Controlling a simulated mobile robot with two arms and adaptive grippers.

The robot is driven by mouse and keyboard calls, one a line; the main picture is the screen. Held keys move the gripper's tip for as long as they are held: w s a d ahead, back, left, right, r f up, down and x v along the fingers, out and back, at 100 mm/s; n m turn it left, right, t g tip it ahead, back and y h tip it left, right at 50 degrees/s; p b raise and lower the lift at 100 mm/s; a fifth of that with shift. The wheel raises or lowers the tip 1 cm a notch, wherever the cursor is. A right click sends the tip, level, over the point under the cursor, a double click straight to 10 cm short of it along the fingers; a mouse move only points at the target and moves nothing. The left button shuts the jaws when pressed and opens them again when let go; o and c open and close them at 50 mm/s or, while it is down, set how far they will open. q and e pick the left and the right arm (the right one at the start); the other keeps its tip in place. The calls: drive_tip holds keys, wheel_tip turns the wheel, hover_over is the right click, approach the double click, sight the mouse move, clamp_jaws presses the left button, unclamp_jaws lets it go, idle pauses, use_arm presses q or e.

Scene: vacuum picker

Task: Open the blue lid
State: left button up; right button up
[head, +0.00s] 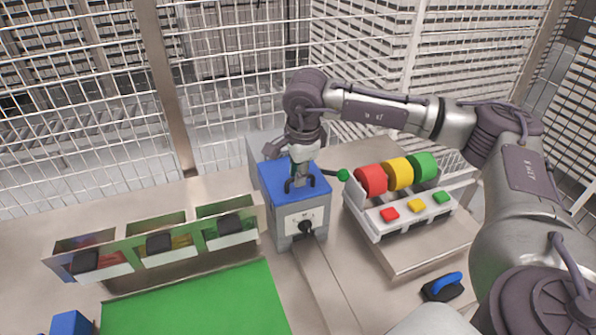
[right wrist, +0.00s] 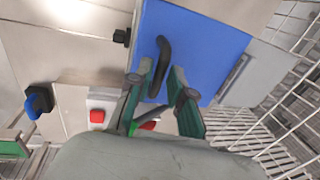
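The blue lid (head: 272,180) lies flat on top of a grey box (head: 281,226) and looks closed. It also shows in the right wrist view (right wrist: 212,45). A black handle (right wrist: 163,55) stands on the lid. My right gripper (head: 299,181) comes down from above over the lid. In the right wrist view its fingers (right wrist: 161,72) are apart, with the handle between their tips and gaps visible on both sides. I cannot tell whether the tips touch the lid. My left gripper is not in view.
A black knob (head: 305,227) is on the box's front. A lever with a green ball (head: 343,175) sticks out right. A rack with coloured discs (head: 397,174) and buttons stands close at right. Bins (head: 160,245) and a green mat (head: 200,303) are at left. Wire fencing is behind.

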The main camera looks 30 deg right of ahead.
clamp_jaws()
drive_tip(key=shift+w+r, duration=0.1)
drive_tip(key=shift+r, duration=0.05)
